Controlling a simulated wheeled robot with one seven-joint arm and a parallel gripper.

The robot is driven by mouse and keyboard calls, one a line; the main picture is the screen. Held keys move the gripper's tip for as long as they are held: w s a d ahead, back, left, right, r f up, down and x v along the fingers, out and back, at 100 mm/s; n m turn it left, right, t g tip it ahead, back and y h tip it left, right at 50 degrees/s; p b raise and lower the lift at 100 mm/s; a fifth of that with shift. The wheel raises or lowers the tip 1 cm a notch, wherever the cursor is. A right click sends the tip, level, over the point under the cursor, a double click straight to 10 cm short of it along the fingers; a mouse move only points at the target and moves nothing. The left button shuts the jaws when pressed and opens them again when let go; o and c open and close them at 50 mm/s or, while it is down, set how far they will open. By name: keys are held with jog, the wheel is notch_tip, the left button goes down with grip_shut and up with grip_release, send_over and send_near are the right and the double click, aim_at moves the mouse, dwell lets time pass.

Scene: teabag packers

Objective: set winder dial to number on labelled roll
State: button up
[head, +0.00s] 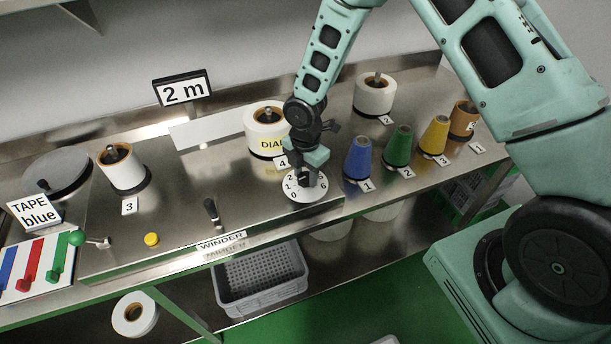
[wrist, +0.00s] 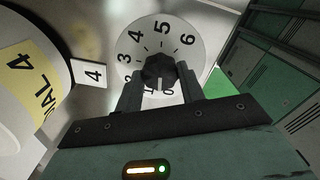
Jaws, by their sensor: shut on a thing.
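My gripper (wrist: 160,80) is shut on the black knob (wrist: 159,68) of the winder's white dial (wrist: 133,57), one finger on each side. The wrist view shows numbers 3 to 6 around the far rim, with 1 and 0 at the near rim. A pale line at the knob's near side lies between 1 and 0; I cannot tell surely that it is the pointer. The fingers hide part of the dial. In the head view the dial (head: 317,193) is under my gripper (head: 308,178). The labelled roll (head: 264,116) has a yellow band reading DIAL, and DIAL 4 in the wrist view (wrist: 40,75).
A 4 tag (head: 282,163) stands between roll and dial. Coloured cones, the blue one (head: 359,160) nearest, stand right of the dial. A grey crate (head: 262,295) is below.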

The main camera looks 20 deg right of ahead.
jog(key=m+b, duration=0.2)
jog(key=m, duration=0.2)
jog(key=shift+f+m, duration=0.15)
jog(key=shift+m, duration=0.25)
jog(key=m+b, duration=0.2)
jog(key=m, duration=0.1)
jog(key=shift+m, duration=0.3)
jog(key=m+b, duration=0.2)
jog(key=m, duration=0.1)
jog(key=shift+m, duration=0.3)
jog(key=m+b, duration=0.1)
jog(key=m, duration=0.2)
jog(key=shift+m, duration=0.3)
jog(key=m+b, duration=0.1)
jog(key=m, duration=1.1)
jog(key=shift+r+m, duration=0.2)
jog(key=shift+m, duration=0.1)
jog(key=o, duration=1)
jog(key=shift+c, duration=0.2)
